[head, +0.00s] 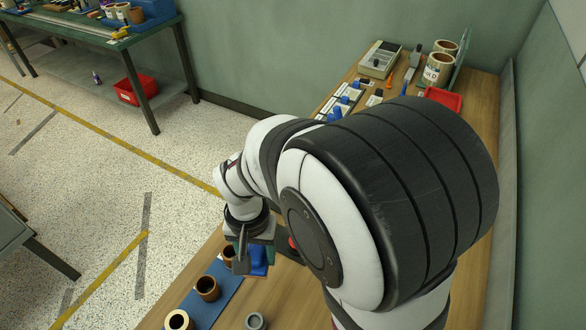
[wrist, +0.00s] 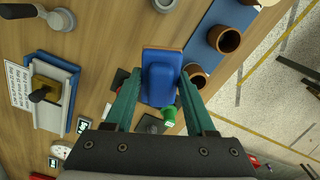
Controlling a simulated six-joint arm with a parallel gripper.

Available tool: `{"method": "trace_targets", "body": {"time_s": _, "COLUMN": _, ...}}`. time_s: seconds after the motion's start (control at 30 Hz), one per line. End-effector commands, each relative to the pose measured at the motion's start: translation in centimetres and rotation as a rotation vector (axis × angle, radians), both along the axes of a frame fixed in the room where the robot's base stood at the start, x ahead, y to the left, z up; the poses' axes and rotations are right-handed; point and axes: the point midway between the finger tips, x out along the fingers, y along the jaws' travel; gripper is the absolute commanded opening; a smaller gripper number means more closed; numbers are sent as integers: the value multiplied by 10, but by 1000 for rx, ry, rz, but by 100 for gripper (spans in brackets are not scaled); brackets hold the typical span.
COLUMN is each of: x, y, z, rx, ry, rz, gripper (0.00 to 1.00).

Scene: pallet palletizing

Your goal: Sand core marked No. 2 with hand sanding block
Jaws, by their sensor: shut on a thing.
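My gripper (wrist: 158,88) is shut on a blue hand sanding block (wrist: 160,72) with a brownish-orange edge, held between its two green fingers. In the head view my gripper (head: 254,262) and the blue block (head: 258,261) are low at the near left of the bench, beside the cores. One brown hollow core (head: 207,287) stands on a blue mat (head: 218,305). Another core (head: 178,320) is at the bottom edge. In the wrist view two cores (wrist: 226,39) (wrist: 197,76) are right of the block, apart from it. I cannot read a No. 2 mark on any core.
A grey ring-shaped piece (head: 255,321) stands on the wooden bench. In the wrist view a grey-blue fixture (wrist: 50,92) with a printed card is at left, and a green object (wrist: 169,114) lies behind the block. A red tray (head: 443,99) is at the far end.

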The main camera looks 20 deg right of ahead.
Motion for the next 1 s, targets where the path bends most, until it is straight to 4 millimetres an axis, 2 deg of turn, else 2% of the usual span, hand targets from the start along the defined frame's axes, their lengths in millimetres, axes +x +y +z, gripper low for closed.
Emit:
{"method": "trace_targets", "body": {"time_s": 0.03, "x": -1, "y": 31, "z": 1, "rx": 0, "ry": 0, "rz": 73, "gripper": 0}}
{"method": "trace_targets", "body": {"time_s": 0.1, "x": -6, "y": 72, "z": 4, "rx": 1, "ry": 0, "rz": 163, "gripper": 0}}
{"method": "trace_targets", "body": {"time_s": 0.2, "x": -21, "y": 122, "z": 7, "rx": 1, "ry": 0, "rz": 269, "gripper": 0}}
{"method": "trace_targets", "body": {"time_s": 0.33, "x": -39, "y": 160, "z": 9, "rx": 0, "ry": 0, "rz": 354, "gripper": 0}}
{"method": "trace_targets", "body": {"time_s": 0.4, "x": -45, "y": 170, "z": 9, "rx": 1, "ry": 0, "rz": 377, "gripper": 0}}
{"method": "trace_targets", "body": {"time_s": 0.5, "x": -48, "y": 174, "z": 4, "rx": -1, "ry": 3, "rz": 387, "gripper": 0}}
{"method": "trace_targets", "body": {"time_s": 0.8, "x": -48, "y": 174, "z": -35, "rx": 0, "ry": 2, "rz": 385, "gripper": 0}}
{"method": "trace_targets", "body": {"time_s": 1.0, "x": -48, "y": 174, "z": -48, "rx": 0, "ry": 1, "rz": 386, "gripper": 0}}
